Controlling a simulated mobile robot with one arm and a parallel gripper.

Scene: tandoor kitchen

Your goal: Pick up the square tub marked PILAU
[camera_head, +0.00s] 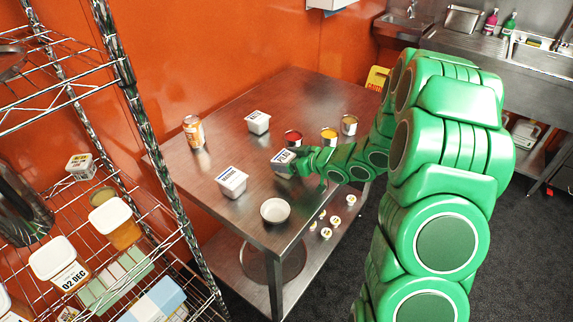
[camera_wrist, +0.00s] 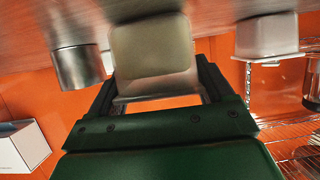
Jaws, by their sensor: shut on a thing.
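My gripper (camera_head: 294,166) is over the steel table and shut on a small square white tub (camera_head: 282,157). The wrist view shows this tub (camera_wrist: 152,45) between the two dark fingers, its underside and one side blank. Its top print is too small to read in the head view, and my fingers hide part of it. Two similar tubs stand apart on the table: one at front left (camera_head: 231,182), one at the back (camera_head: 258,122). Their lettering is also not clearly legible, so I cannot tell which is marked PILAU.
A red-topped can (camera_head: 293,138), a yellow-topped can (camera_head: 329,136) and another can (camera_head: 349,125) stand close behind my gripper. A white bowl (camera_head: 275,211) sits near the front edge, a drink can (camera_head: 193,132) at the left. A wire rack (camera_head: 165,225) stands at left.

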